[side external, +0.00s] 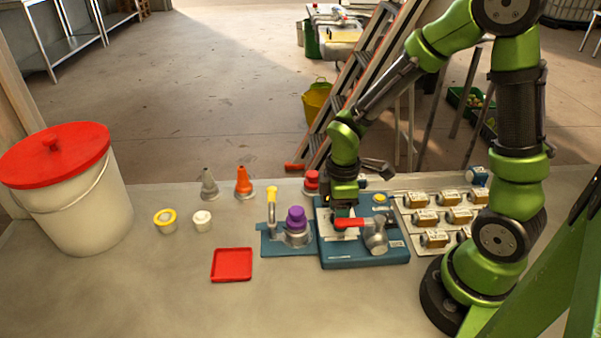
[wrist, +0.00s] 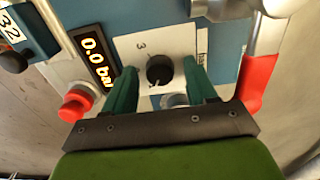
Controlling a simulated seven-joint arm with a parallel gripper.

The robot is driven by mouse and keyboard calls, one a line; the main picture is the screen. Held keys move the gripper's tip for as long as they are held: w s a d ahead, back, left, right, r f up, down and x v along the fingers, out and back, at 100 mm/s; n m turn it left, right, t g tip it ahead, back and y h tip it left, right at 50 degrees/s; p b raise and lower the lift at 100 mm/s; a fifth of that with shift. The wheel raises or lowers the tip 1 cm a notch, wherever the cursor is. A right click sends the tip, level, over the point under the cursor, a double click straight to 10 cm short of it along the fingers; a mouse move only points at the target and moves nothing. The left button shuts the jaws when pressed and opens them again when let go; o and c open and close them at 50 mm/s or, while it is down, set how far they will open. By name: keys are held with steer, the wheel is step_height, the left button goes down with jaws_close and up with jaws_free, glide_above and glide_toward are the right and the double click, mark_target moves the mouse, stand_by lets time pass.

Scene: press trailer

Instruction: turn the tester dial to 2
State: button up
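The tester (side external: 368,256) is a blue box on the bench in the side external view. Its dial (wrist: 160,70) is a small black knob on a white plate in the wrist view; in the side view it is hidden behind my gripper. A "3" is legible at the plate's upper left; I cannot clearly read the knob's setting. My gripper (wrist: 160,68) is open, its green fingers on either side of the dial with a visible gap to each. In the side view my gripper (side external: 343,208) points down over the tester. The tester's display (wrist: 95,58) reads 0.0 bar.
A red-handled lever (side external: 351,222) stands close to the right of the fingers; its red grip (wrist: 260,85) shows in the wrist view. A red button (wrist: 75,105) lies left. A purple-topped fixture (side external: 296,222) is beside the tester, and several boxed parts (side external: 436,239) lie right.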

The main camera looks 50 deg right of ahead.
steer(key=c, duration=0.9)
steer(key=shift+c, duration=0.2)
steer(key=shift+m, duration=0.3)
steer(key=m, duration=1.1)
steer(key=o, duration=1)
steer(key=shift+o, duration=0.2)
